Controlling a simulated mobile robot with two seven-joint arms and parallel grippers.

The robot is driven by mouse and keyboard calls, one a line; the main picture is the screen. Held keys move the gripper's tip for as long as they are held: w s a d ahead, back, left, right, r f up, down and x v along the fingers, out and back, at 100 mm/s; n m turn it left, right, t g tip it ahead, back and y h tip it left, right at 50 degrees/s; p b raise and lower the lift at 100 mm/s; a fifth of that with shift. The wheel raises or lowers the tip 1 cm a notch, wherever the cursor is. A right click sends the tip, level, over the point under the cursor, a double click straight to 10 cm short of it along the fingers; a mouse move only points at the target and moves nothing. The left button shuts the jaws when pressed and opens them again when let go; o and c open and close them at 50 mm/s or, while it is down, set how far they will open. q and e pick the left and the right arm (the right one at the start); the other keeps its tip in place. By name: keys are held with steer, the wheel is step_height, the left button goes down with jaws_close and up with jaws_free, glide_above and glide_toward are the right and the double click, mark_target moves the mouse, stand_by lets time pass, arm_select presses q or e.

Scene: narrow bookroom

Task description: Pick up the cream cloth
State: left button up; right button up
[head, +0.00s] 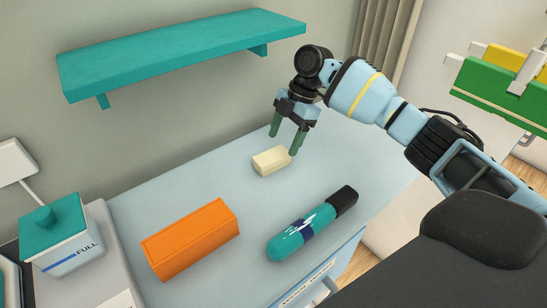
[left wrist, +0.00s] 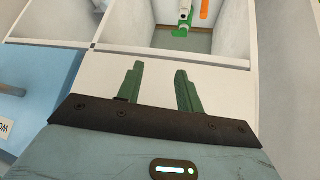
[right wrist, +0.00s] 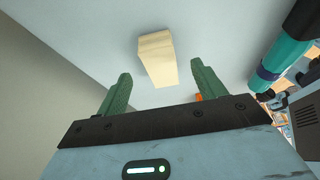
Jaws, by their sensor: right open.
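The cream cloth (head: 270,160) is a small folded block lying on the pale blue counter (head: 200,185). In the right wrist view the cloth (right wrist: 157,58) shows ahead of and between the two green fingers. My right gripper (head: 285,141) is open and empty, pointing down just above and behind the cloth in the head view. Whether a finger touches it I cannot tell. My left gripper (left wrist: 158,88) shows only in the left wrist view, with its fingers apart and nothing between them, away from the cloth.
An orange box (head: 190,240) and a teal bottle with a black cap (head: 312,225) lie on the counter in front of the cloth. A teal-lidded canister (head: 62,235) stands at the left. A teal shelf (head: 180,52) hangs on the wall above. The counter around the cloth is clear.

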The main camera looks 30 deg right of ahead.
mark_target(273, 155)
steer(key=shift+a, duration=1.05)
steer(key=shift+x, duration=2.2)
steer(key=shift+s+a+f, duration=0.1)
steer(key=shift+f, duration=0.25)
steer(key=shift+f, duration=0.15)
steer(key=c, duration=1.1)
steer(key=shift+o, duration=0.2)
